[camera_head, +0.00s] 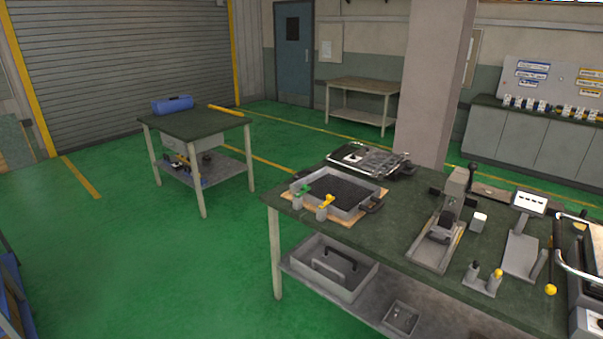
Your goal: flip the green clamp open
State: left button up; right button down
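A small green clamp (302,190) stands at the left front edge of a grey open tray (353,213) with a dark inside. The tray sits on a wooden board on the green-topped workbench. A yellow clamp (326,202) stands just right of the green one, at the same front edge. The green clamp is too small to tell clearly whether it is open or closed. Neither of my grippers shows in the head view.
The workbench (400,260) fills the right side, with a press-like device (447,220) and a lidded grey frame (368,160) on it. A smaller table (192,124) with a blue case (172,104) stands to the left.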

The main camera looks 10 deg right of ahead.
aim_at(305, 188)
jog(key=i+l+u, duration=0.2)
jog(key=i, duration=1.4)
jog(key=j, duration=0.05)
